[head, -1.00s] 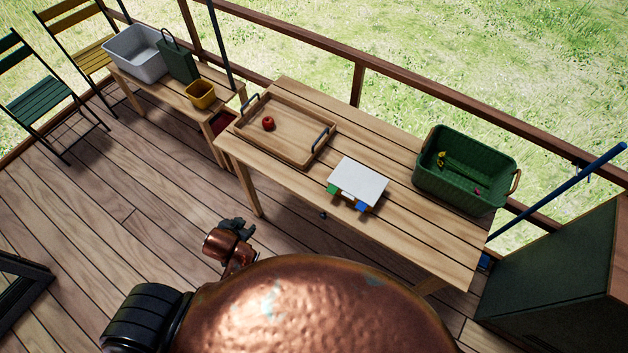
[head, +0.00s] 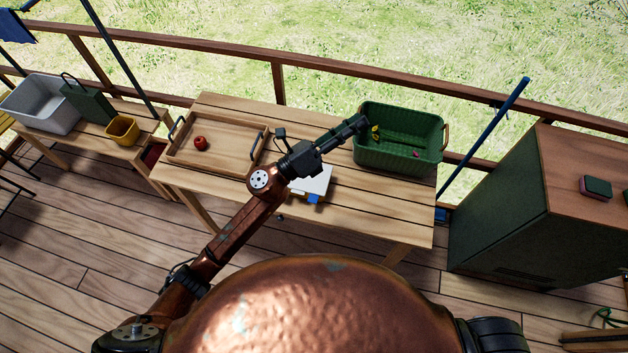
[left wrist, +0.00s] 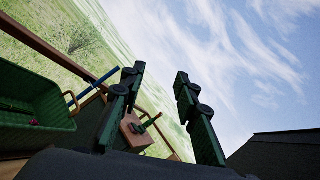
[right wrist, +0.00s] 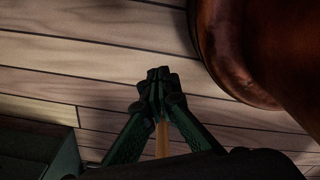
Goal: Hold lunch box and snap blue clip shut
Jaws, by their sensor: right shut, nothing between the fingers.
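The lunch box with its white lid (head: 318,180) lies on the wooden table, partly hidden behind my left arm. Its blue clip (head: 314,199) sticks out at the front edge and looks unfastened, though it is small here. My left gripper (head: 362,124) is above the table, past the lunch box and near the green crate's left end. In the left wrist view its two fingers (left wrist: 159,78) are wide apart with nothing between them. My right gripper shows only in the right wrist view, its fingertips (right wrist: 158,76) together and empty, over the plank floor.
A green crate (head: 400,158) with small items stands right of the lunch box. A wooden tray (head: 222,158) holding a red apple (head: 200,143) is to the left. A dark cabinet (head: 500,215) stands beyond the table's right end. The table's front right is clear.

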